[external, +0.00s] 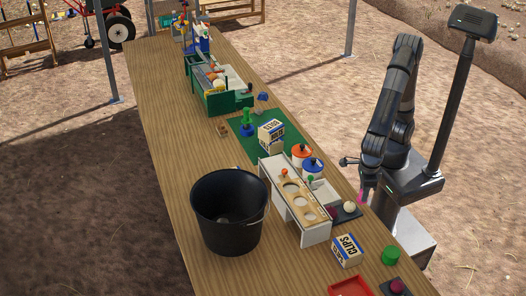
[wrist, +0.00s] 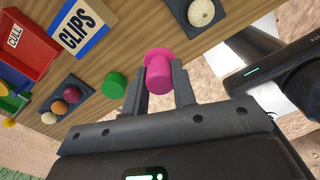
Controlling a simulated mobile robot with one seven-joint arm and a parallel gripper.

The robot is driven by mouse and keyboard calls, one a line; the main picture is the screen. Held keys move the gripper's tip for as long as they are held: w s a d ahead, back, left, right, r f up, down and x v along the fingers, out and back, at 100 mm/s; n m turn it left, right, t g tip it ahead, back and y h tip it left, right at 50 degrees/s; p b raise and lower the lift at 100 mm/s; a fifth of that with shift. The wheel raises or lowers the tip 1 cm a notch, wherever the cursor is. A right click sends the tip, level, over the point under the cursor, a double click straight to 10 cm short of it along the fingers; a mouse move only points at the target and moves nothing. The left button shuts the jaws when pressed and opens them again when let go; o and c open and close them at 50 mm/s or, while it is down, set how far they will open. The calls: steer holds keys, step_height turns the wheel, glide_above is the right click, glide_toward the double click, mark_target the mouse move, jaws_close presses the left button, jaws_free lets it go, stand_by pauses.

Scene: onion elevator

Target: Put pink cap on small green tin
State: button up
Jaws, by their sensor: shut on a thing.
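The pink cap (wrist: 158,74) is between my gripper's fingers (wrist: 159,88) in the wrist view, with its wider brim facing away from the palm. My gripper (external: 363,190) is shut on it. In the external view the pink cap (external: 362,197) shows as a small spot below my arm, by the table's right edge. The small green tin (external: 390,255) stands on the table near the right edge, apart from the cap. It also shows in the wrist view (wrist: 115,85), left of my gripper.
A CLIPS box (external: 347,250) and a red CULL tray (external: 349,286) are left of the tin. A dark tray (wrist: 61,115) holds several balls. Another dark tray (external: 350,216) has a white ball. A black bucket (external: 228,220) stands farther left. Bare wood surrounds the tin.

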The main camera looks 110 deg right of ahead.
steer(key=a+r, duration=0.2)
steer(key=a, duration=0.6)
glide_toward(392, 251)
steer(key=shift+a+f, duration=0.1)
steer(key=shift+f, duration=1.75)
steer(key=shift+f, duration=0.1)
steer(key=o, duration=1)
steer(key=shift+c, duration=0.2)
